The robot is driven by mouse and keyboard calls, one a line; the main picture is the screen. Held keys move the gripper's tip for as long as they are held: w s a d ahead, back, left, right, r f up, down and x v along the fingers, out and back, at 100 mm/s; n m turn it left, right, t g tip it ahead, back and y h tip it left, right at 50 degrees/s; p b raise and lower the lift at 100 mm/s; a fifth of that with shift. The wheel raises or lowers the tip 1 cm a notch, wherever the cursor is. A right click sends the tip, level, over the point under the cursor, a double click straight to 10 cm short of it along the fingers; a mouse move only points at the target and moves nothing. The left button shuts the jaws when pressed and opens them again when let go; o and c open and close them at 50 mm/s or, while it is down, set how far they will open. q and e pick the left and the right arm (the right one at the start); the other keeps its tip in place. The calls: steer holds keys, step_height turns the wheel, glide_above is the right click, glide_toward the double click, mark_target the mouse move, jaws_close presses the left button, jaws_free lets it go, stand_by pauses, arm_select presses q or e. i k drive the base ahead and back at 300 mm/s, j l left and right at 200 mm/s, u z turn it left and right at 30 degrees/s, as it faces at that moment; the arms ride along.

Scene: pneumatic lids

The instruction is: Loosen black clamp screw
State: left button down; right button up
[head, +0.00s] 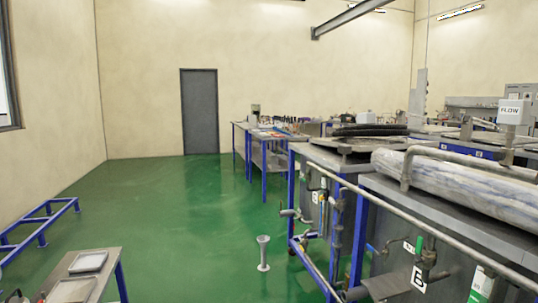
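No black clamp screw can be made out for certain at this distance. Dark pipe fittings and handles sit low on the tank fronts at the right, including a dark fitting (385,287) at the bottom and a smaller handle (304,236) further back. A black round lid or ring (370,130) lies on top of the middle tank (330,158). Neither of my grippers can be seen in the head view.
A long pipe rail (405,219) runs along the tank fronts. A grey funnel-like stand (263,252) is on the green floor (190,235). A low table (92,290) with trays is lower left, near a blue frame (42,222). The middle floor is mostly clear towards the grey door (199,112).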

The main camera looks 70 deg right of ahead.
mark_target(499, 156)
steer(key=z, duration=3.65)
